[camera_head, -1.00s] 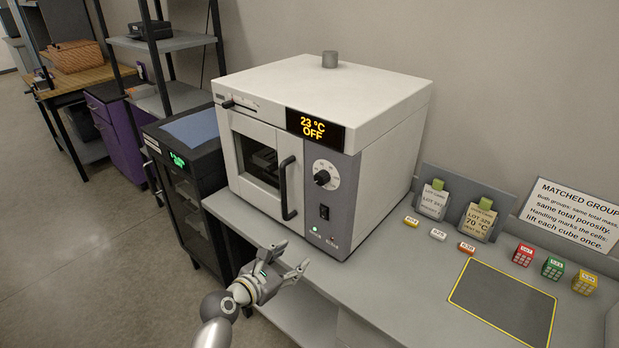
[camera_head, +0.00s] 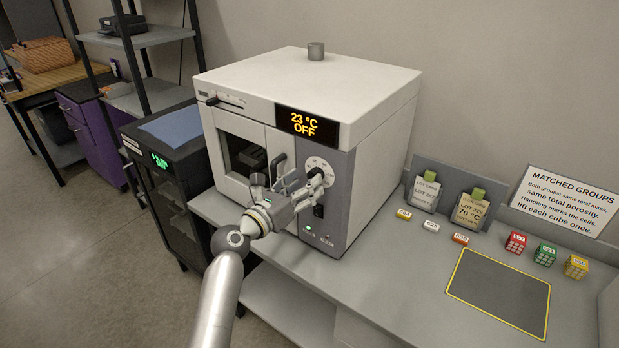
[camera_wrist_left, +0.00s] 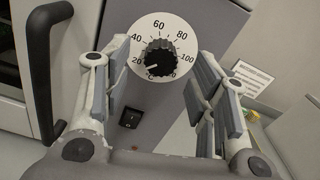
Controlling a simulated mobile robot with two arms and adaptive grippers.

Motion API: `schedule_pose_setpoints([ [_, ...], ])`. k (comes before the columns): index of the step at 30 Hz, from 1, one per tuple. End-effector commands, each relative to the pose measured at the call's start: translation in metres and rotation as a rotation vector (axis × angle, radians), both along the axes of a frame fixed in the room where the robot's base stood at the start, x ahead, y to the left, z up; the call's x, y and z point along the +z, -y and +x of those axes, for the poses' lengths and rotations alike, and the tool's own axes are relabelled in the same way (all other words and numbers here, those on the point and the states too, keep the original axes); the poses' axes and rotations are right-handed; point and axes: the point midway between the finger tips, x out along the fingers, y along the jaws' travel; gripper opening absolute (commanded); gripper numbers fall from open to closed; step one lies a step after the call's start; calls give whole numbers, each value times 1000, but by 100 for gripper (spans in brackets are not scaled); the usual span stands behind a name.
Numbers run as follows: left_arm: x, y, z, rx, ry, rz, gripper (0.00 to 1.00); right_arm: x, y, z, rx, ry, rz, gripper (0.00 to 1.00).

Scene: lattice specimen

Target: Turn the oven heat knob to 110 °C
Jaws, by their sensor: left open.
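The oven (camera_head: 375,130) stands on the bench, its display (camera_head: 305,123) reading 23 °C and OFF. Its black heat knob (camera_wrist_left: 160,58) sits on a white dial (camera_head: 318,164) marked 20 to 100 and on; the lowest right number is partly hidden. The knob's white mark points lower left, near 20. My left gripper (camera_head: 308,190) is open in front of the dial and covers part of the knob in the head view. In the left wrist view its fingers (camera_wrist_left: 155,88) stand apart on either side of the knob, with gaps visible. My right gripper is not in view.
The black door handle (camera_wrist_left: 41,65) is just left of my left gripper. A power switch (camera_wrist_left: 131,117) sits below the dial. A dark cabinet (camera_head: 170,150) stands left of the oven. Small cubes (camera_head: 515,242), tags and a dark mat (camera_head: 500,290) lie to the right.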

Motion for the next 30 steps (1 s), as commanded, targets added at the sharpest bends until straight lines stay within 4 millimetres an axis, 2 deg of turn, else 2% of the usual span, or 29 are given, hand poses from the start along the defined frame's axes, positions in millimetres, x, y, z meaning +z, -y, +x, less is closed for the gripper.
schedule_pose_setpoints([
  [7,0,14,19,-1,-1,0,53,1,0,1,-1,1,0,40],
  [19,0,17,22,0,1,1,53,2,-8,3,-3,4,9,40],
  [30,0,16,22,0,1,1,7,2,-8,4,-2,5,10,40],
])
